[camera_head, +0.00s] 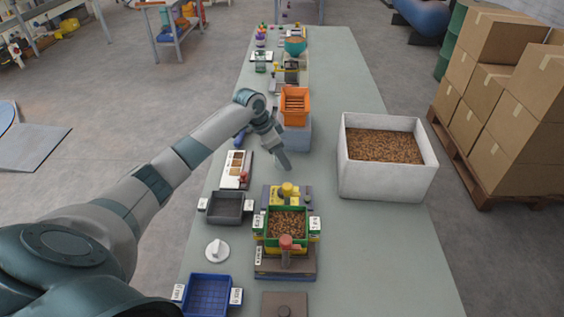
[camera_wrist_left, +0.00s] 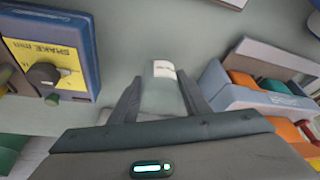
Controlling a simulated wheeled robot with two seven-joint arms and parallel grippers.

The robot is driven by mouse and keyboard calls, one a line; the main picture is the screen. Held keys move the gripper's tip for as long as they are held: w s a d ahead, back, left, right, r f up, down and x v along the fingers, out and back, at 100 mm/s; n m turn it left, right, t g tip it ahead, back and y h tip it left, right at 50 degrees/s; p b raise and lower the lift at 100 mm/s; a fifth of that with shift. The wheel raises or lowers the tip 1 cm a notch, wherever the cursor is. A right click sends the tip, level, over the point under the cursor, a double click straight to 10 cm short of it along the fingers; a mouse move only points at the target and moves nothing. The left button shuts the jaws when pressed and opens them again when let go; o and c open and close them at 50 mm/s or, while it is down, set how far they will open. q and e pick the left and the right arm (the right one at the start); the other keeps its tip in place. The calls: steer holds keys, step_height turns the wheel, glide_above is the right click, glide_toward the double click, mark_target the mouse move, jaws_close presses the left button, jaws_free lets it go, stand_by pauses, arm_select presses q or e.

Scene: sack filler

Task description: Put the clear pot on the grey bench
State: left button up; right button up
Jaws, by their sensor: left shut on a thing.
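My left gripper (camera_head: 284,163) reaches in from the left and points down over the middle of the grey bench (camera_head: 385,255). In the left wrist view its fingers (camera_wrist_left: 160,100) are shut on a see-through, greyish pot (camera_wrist_left: 162,97) with a white label on its end. I take this for the clear pot. In the head view the pot is too small or hidden to make out at the fingertips. Bench surface shows behind the pot, but I cannot tell whether they touch. My right gripper is not in view.
A white crate of brown pieces (camera_head: 390,181) stands to the right. A green-rimmed tray on a machine (camera_head: 287,222) is in front. An orange bin (camera_head: 295,103) is behind, a grey tray (camera_head: 228,208) and blue tray (camera_head: 208,290) left. Bare bench lies between gripper and crate.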

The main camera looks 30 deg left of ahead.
arm_select(q)
steer(key=shift+f+p, duration=0.35)
steer(key=shift+f, duration=0.95)
steer(key=o, duration=1)
steer(key=shift+f, duration=0.15)
steer(key=b+v, duration=0.2)
steer(key=v, duration=1)
steer(key=shift+d+r+b, duration=0.1)
steer(key=shift+r+b, duration=0.15)
steer(key=shift+b, duration=0.15)
